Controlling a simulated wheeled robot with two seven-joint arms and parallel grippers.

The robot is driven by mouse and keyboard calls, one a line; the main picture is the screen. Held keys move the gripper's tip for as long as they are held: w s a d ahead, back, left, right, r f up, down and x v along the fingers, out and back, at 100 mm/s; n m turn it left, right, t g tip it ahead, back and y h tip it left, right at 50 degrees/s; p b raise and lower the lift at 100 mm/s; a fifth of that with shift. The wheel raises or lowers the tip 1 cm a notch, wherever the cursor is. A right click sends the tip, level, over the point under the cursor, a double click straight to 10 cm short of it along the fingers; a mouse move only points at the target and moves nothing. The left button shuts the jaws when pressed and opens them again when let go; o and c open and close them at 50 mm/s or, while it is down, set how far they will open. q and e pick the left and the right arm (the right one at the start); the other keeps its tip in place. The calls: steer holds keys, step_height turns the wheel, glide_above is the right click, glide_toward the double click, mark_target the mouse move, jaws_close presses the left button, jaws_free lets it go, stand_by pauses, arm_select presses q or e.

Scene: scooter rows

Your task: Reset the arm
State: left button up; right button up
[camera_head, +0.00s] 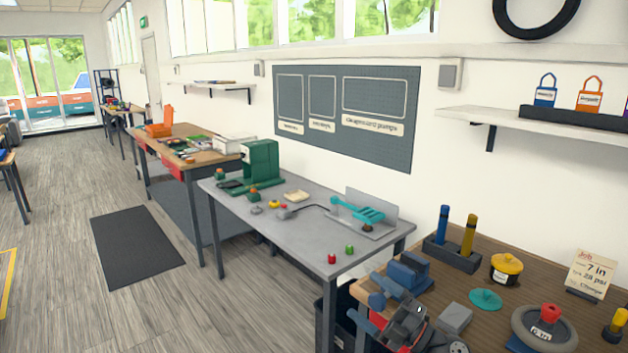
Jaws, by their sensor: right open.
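My right gripper (413,316) shows at the bottom, right of the middle, over the near left part of the brown workbench (385,245). It is dark grey, open, and nothing shows between its fingers. A blue vise-like tool (408,271) stands on the bench just behind it; I cannot tell whether they touch. A grey block (455,318) lies to the right of the gripper. My left gripper is not in view.
The bench also holds a teal lid (485,299), yellow-lidded pot (506,268), small wheel (543,330), job card (591,272) and marker holder (451,254). A grey table (310,240) with a green machine (260,163) stands beyond.

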steer(key=s+d+f+m+t+h, duration=0.1)
steer(key=s+d+f+m+h, duration=0.45)
steer(key=f+m+h, duration=0.55)
steer(key=s+d+f+m+t+h, duration=0.1)
steer(key=s+d+f+m+h, duration=0.55)
steer(key=m, duration=0.65)
steer(key=s+a+f+m+g, duration=0.1)
steer(key=s+f+g, duration=0.5)
steer(key=s, duration=0.4)
steer(key=s+a+f+m+g, duration=0.1)
steer(key=s+a+f+g, duration=0.1)
steer(key=s+f+g, duration=0.6)
step_height(320, 180, down, 8)
steer(key=s+a+t, duration=0.1)
steer(key=a+t, duration=0.1)
steer(key=shift+s, duration=0.3)
steer(key=shift+g+y, duration=0.25)
steer(key=shift+g, duration=0.25)
steer(key=a+f, duration=0.1)
steer(key=f, duration=0.2)
steer(key=s+a+f, duration=0.1)
steer(key=f, duration=0.3)
steer(key=s+a+f, duration=0.1)
steer(key=f, duration=0.3)
steer(key=shift+a, duration=0.15)
steer(key=shift+c, duration=0.2)
